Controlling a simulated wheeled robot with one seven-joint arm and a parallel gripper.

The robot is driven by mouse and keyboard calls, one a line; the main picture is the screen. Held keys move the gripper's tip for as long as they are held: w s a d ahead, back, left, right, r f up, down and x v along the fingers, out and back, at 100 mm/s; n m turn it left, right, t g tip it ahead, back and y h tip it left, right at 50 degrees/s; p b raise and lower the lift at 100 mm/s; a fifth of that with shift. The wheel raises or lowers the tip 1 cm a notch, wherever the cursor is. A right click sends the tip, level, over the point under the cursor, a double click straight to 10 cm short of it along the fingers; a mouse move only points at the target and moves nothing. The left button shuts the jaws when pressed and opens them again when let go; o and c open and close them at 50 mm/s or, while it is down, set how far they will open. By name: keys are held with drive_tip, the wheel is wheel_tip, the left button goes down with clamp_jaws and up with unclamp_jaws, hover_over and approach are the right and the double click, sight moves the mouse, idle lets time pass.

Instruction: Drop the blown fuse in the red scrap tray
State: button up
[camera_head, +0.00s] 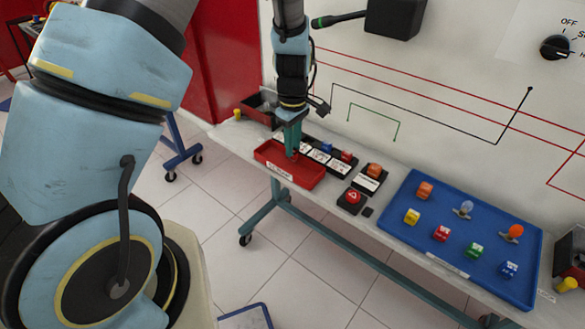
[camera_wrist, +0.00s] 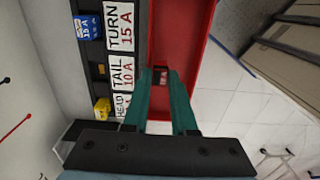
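My gripper (camera_head: 291,152) points down over the red scrap tray (camera_head: 262,156), with its teal fingertips at or just above the tray floor. In the wrist view the fingers (camera_wrist: 160,76) are closed on a small dark red block, the fuse (camera_wrist: 160,78), held between the tips. The tray's red wall (camera_wrist: 207,22) runs alongside. Whether the fuse touches the tray floor cannot be told. In the head view the fingers hide the fuse.
A fuse block with labels (camera_wrist: 122,72) lies beside the tray. Its TURN slot has a blue fuse (camera_wrist: 88,27); a yellow fuse (camera_wrist: 102,107) sits by HEAD; TAIL looks empty.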

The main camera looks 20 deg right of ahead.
drive_tip(key=o, duration=0.4)
drive_tip(key=shift+o, duration=0.2)
wheel_tip(320, 180, up, 11)
drive_tip(key=b, duration=0.1)
drive_tip(key=shift+f, duration=0.1)
idle(0.4)
drive_tip(key=s+a+r+m, duration=0.1)
drive_tip(key=a+m, duration=0.1)
drive_tip(key=a, duration=0.8)
drive_tip(key=s+a+r+m+t, duration=0.1)
drive_tip(key=a+m, duration=0.1)
drive_tip(key=a, duration=0.8)
drive_tip(key=s+a+r+m, duration=0.1)
drive_tip(key=s+a+m, duration=0.1)
drive_tip(key=a, duration=0.8)
drive_tip(key=shift+r+m+t, duration=0.25)
drive_tip(key=shift+m+t, duration=0.05)
drive_tip(key=shift+m, duration=0.2)
